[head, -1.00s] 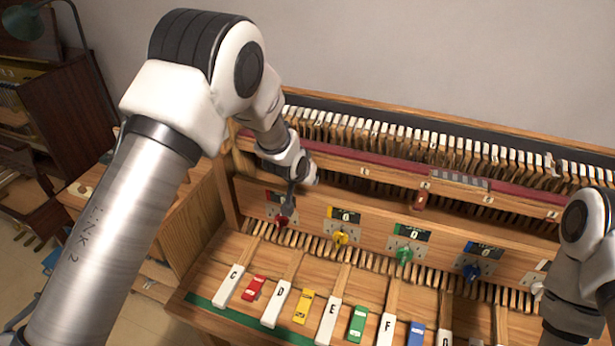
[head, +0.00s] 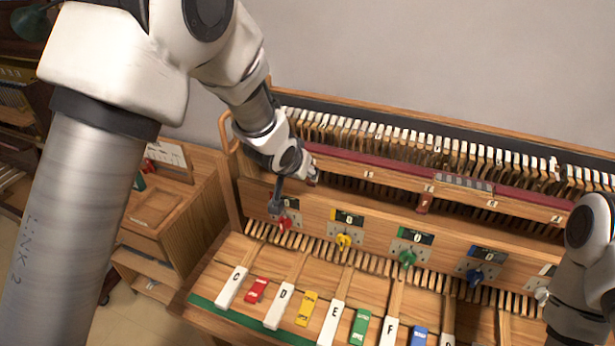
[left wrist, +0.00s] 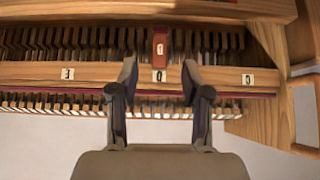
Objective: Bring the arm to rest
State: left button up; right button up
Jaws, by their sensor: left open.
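My left gripper (head: 277,200) hangs in front of the instrument's upper panel, just above and left of the red knob (head: 285,224). In the left wrist view its two dark fingers (left wrist: 159,88) stand apart with nothing between them. Beyond them is a red block (left wrist: 160,44) with a light label, on the wooden instrument. My left arm (head: 85,220) fills the left of the head view. My right arm (head: 588,250) is at the right edge, and its gripper does not show.
The wooden instrument (head: 225,265) has yellow (head: 344,241), green (head: 407,258) and blue (head: 476,278) knobs. Lettered white keys and coloured blocks lie below them. A wooden cabinet (head: 195,225) stands to the left. A plain wall (head: 440,70) rises behind.

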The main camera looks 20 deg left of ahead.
pick_arm(q)
jog(key=shift+s+r, duration=0.4)
jog(key=shift+r, duration=0.05)
